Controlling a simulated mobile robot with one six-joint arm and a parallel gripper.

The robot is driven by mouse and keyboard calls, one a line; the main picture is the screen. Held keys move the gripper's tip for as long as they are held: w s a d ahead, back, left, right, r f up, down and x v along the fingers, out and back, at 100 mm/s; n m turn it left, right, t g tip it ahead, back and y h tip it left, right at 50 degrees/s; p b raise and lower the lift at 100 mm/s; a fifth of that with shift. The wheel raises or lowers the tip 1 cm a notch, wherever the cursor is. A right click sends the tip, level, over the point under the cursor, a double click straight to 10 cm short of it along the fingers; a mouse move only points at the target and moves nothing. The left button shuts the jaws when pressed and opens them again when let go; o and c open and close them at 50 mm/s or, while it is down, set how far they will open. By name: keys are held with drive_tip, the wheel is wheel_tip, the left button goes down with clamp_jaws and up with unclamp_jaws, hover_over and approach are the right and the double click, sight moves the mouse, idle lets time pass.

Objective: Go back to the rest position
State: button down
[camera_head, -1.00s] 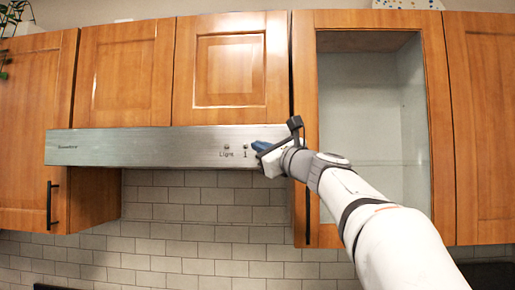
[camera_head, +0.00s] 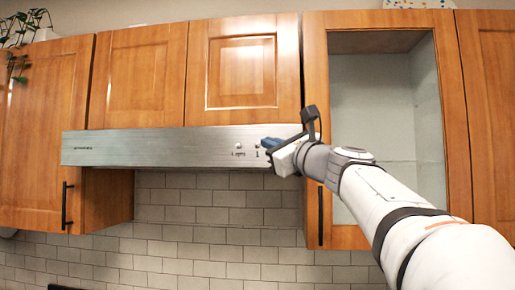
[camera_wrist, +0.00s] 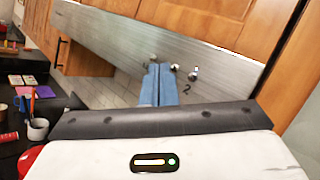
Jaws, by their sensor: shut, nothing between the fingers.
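My gripper (camera_head: 268,143) is at the right end of the steel range hood (camera_head: 160,147), in front of its row of small knobs. In the wrist view, its two blue fingers (camera_wrist: 158,84) are together with nothing between them. The hood front (camera_wrist: 130,42) shows beyond the fingertips. Small knobs (camera_wrist: 183,71) sit just right of the fingertips. I cannot tell whether the fingertips touch the hood.
Wooden cabinets (camera_head: 138,78) run above the hood. A glass-fronted cabinet (camera_head: 314,70) stands at the right, behind my arm. In the wrist view, a dark counter at the left holds a white mug (camera_wrist: 38,129) and other items.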

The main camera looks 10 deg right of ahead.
idle(0.3)
drive_tip(key=s+a+f+n+g+h, duration=0.1)
drive_tip(key=s+a+f+n+g, duration=0.3)
drive_tip(key=f, duration=0.6)
drive_tip(key=s+f+n+g+h, duration=0.15)
drive_tip(key=f+n, duration=0.35)
drive_tip(key=f, duration=0.6)
drive_tip(key=s+a+f+n+g+h, duration=0.1)
drive_tip(key=s+a+f+n+g, duration=0.25)
drive_tip(key=f, duration=0.65)
drive_tip(key=s+d+f+n+g+h, duration=0.2)
drive_tip(key=s+f+n, duration=0.4)
drive_tip(key=f, duration=0.5)
drive_tip(key=s+d+f+n+g+h, duration=0.3)
drive_tip(key=s+d+f+n+g, duration=0.2)
drive_tip(key=s+f, duration=0.5)
drive_tip(key=shift+s+d+f+n, duration=0.2)
drive_tip(key=shift+s+f+n, duration=0.05)
drive_tip(key=shift+f+n, duration=0.7)
drive_tip(key=c, duration=2.1)
unclamp_jaws()
drive_tip(key=shift+r+h, duration=0.1)
drive_tip(key=shift+h, duration=0.15)
drive_tip(key=shift+c, duration=0.2)
